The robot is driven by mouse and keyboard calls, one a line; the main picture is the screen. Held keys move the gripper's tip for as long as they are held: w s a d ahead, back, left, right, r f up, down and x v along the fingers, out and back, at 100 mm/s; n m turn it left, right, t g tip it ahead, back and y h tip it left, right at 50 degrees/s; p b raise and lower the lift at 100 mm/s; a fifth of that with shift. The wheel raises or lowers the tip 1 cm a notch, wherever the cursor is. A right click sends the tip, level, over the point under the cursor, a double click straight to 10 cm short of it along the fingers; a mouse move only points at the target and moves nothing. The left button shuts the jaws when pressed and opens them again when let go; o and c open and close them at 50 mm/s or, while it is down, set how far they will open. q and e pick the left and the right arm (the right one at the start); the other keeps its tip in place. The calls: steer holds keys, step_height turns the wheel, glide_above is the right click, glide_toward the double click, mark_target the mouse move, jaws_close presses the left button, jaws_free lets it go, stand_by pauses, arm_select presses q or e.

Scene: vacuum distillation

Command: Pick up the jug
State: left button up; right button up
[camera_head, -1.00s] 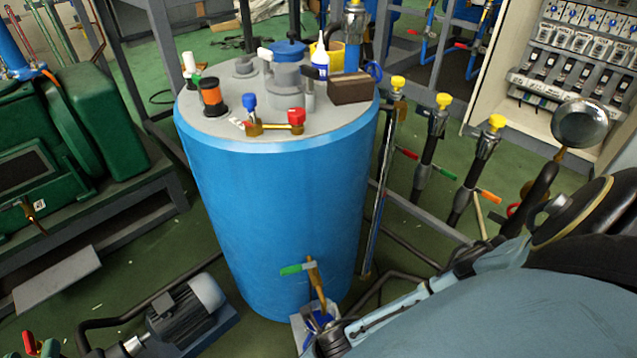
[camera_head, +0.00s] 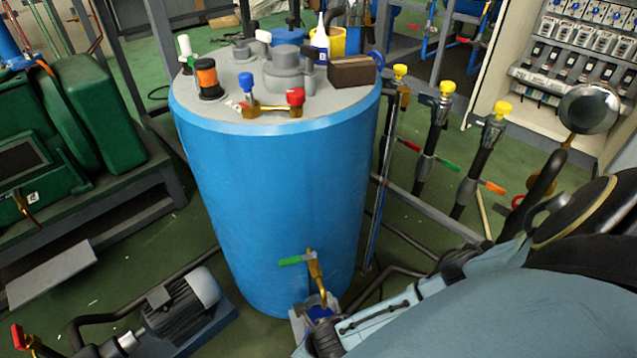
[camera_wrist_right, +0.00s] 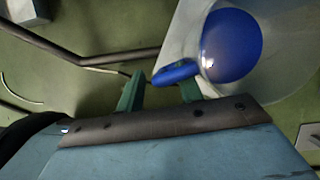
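The jug (camera_head: 319,312) stands low at the foot of the blue tank (camera_head: 285,200), under a brass tap with a green lever (camera_head: 296,260). In the right wrist view it is a clear jug with blue contents (camera_wrist_right: 232,46) and a blue handle (camera_wrist_right: 175,73). My right gripper (camera_wrist_right: 160,88) is open. Its two green fingers are apart, with the handle at the gap between their tips. I cannot tell whether either finger touches it. In the head view the right arm covers part of the jug, and the fingers are hidden. My left gripper is not in view.
A grey motor pump (camera_head: 180,308) sits on the floor left of the tank. Pipes with yellow-capped valves (camera_head: 447,88) stand to the right. Green machinery (camera_head: 100,125) is at the left. Bottles and fittings crowd the tank top.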

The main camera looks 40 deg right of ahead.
jaws_close()
steer(key=shift+r+p, duration=0.2)
steer(key=shift+p, duration=0.1)
stand_by(0.6)
